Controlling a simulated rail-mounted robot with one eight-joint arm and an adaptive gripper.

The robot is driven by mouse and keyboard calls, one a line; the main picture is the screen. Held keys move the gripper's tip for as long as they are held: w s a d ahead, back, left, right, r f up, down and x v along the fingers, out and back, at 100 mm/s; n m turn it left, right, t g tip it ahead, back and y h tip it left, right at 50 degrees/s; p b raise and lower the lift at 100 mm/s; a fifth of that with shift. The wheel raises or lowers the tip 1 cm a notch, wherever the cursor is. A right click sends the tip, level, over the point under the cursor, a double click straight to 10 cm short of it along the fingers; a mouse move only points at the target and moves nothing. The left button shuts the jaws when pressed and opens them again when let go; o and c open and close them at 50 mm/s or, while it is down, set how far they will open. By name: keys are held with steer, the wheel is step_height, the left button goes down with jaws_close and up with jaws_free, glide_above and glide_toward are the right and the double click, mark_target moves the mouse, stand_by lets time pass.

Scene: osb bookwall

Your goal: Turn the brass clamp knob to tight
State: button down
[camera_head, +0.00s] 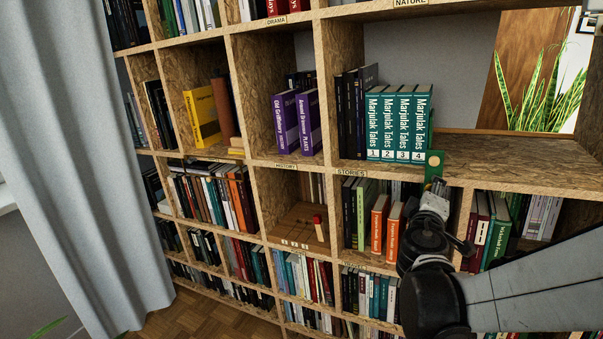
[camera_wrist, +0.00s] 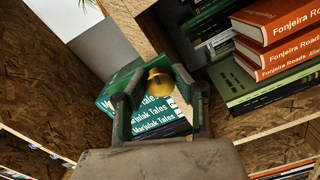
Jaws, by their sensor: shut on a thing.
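The brass clamp knob (camera_wrist: 160,82) is a round golden piece between the two fingers of my gripper (camera_wrist: 152,90) in the wrist view. My gripper is shut on it, and the fingers lie on either side of it. In the head view, my gripper (camera_head: 434,182) reaches up to a small green piece (camera_head: 434,158) with a brass-coloured spot, in front of the shelf edge just right of the teal Marjulak Tales books (camera_head: 398,120). The fingers partly hide how the knob is mounted. I cannot make out a tightness mark.
The teal books stand upright in a row, with dark books (camera_head: 355,105) to their left. The shelf board (camera_head: 520,160) to their right is bare. Orange books (camera_head: 380,222) stand in the compartment below, close to my arm. A grey curtain (camera_head: 85,150) hangs at the left.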

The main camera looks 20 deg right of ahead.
steer(key=shift+m, duration=1.6)
steer(key=c, duration=1.4)
jaws_free()
steer(key=shift+o, duration=0.2)
steer(key=shift+s+a, duration=0.1)
steer(key=v, duration=1.1)
steer(key=shift+s+a, duration=0.25)
steer(key=shift+a, duration=0.05)
steer(key=shift+m, duration=0.3)
